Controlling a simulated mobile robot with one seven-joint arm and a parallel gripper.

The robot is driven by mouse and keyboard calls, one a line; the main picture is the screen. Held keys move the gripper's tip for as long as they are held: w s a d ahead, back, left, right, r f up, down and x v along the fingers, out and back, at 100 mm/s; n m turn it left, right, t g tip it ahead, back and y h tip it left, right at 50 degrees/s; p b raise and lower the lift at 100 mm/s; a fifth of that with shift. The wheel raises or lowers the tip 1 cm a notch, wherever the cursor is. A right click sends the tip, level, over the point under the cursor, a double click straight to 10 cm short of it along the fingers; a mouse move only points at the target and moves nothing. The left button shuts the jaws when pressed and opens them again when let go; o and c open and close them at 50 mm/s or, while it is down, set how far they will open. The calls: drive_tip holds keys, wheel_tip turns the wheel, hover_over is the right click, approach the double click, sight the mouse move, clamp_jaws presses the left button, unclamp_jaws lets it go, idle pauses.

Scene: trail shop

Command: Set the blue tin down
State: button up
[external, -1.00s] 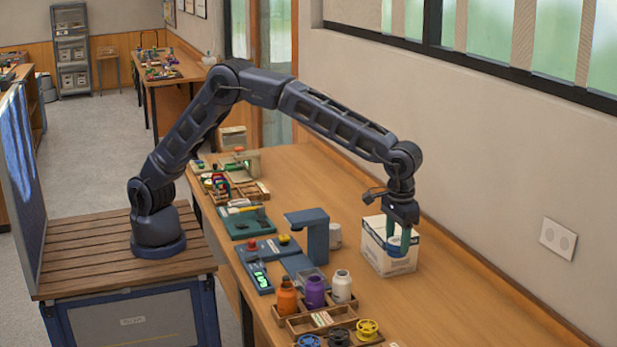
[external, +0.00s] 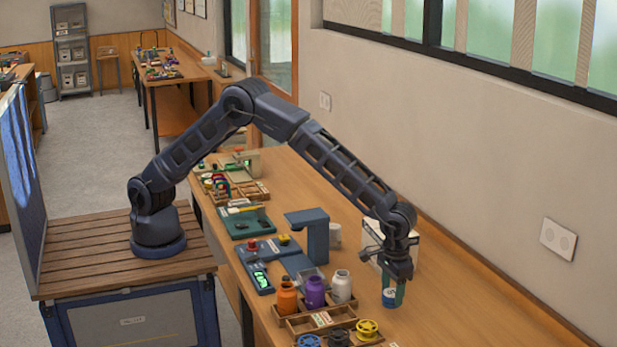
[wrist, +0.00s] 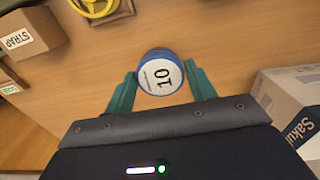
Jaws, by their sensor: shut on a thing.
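The blue tin (external: 389,298) is between the fingers of my gripper (external: 394,288), low over the bench to the right of the bottle rack. In the wrist view my gripper (wrist: 161,88) is shut on the tin (wrist: 160,73), with one green finger on each side. The tin's round white lid, marked 10, faces the wrist camera. I cannot tell whether the tin's base touches the bench. The fingers hide part of the tin in the external view.
A white box (external: 428,262) stands behind my gripper and shows at the wrist view's right (wrist: 290,110). A wooden rack (external: 318,323) holds orange, purple and white bottles. Spools, including a yellow one (external: 367,329), lie nearby. Bare bench (external: 470,310) extends right.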

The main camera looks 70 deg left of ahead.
sight(392, 293)
drive_tip(key=shift+f, duration=2.05)
drive_tip(key=shift+f, duration=0.1)
drive_tip(key=o, duration=1)
